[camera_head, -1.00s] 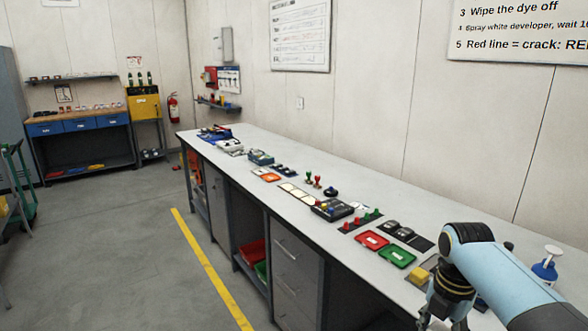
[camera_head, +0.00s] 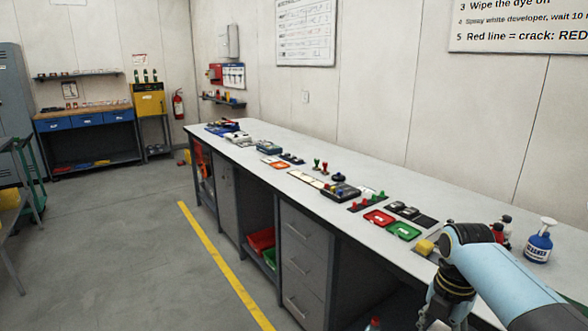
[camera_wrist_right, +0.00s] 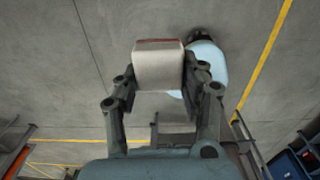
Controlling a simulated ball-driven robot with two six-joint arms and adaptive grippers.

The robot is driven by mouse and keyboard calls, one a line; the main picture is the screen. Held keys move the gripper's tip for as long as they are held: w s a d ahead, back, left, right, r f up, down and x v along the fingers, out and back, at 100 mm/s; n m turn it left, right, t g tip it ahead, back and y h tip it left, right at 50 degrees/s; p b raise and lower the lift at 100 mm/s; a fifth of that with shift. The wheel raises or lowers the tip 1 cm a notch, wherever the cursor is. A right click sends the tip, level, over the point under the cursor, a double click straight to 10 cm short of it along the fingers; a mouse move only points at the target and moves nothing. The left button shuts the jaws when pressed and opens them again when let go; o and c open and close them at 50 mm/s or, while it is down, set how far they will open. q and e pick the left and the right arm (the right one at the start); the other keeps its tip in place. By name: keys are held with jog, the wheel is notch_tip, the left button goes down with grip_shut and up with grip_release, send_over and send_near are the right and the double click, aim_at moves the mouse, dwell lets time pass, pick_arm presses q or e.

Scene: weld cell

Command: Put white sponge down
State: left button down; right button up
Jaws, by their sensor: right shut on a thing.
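The white sponge (camera_wrist_right: 158,68) is a pale block with a reddish edge, seen in the right wrist view. My right gripper (camera_wrist_right: 158,80) is shut on it, with a finger on each side. The floor shows behind the sponge in that view. In the head view my right gripper (camera_head: 436,312) hangs at the lower right by the bench's front edge, partly cut off by the frame. The sponge cannot be made out there. My left gripper is not in view.
The long grey bench (camera_head: 300,160) carries a row of small items.

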notch_tip(320, 180, down, 21)
jog(key=b, duration=1.9)
jog(key=shift+s+f+b, duration=0.2)
jog(key=shift+s+b, duration=0.1)
jog(key=shift+s, duration=0.1)
